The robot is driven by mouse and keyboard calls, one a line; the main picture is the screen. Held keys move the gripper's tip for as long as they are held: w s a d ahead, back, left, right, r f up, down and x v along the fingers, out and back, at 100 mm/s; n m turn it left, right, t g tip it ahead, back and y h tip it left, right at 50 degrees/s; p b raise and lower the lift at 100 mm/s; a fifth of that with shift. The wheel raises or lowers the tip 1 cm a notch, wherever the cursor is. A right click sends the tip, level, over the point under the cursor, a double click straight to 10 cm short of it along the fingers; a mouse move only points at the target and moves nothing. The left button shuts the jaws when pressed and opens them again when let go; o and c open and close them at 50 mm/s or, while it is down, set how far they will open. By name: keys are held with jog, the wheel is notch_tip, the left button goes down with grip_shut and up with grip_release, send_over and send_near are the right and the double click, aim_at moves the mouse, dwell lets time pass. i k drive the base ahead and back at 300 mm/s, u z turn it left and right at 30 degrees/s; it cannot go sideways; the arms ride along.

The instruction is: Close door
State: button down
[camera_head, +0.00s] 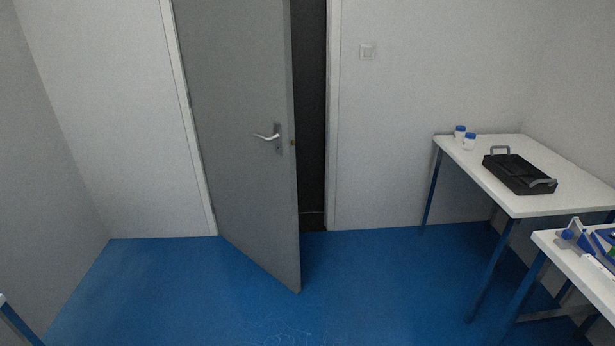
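A grey door (236,170) stands partly open in the middle of the head camera view. It is hinged at its left side, and its free right edge swings out into the room over the blue floor. A silver lever handle (267,136) sits near that free edge. A dark gap (312,120) shows between the door edge and the right side of the white door frame (333,120). My gripper is not in view.
A white table (570,206) at the right holds a black tray with grey handles (519,174) and two small blue-capped jars (469,141). A nearer table (575,262) holds blue-grey equipment. The blue floor (370,280) before the door is clear.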

aim_at(236, 55)
jog(key=u, duration=0.05)
jog(key=i, duration=1.25)
jog(key=u, duration=0.4)
jog(key=i, duration=1.65)
jog(key=u, duration=0.3)
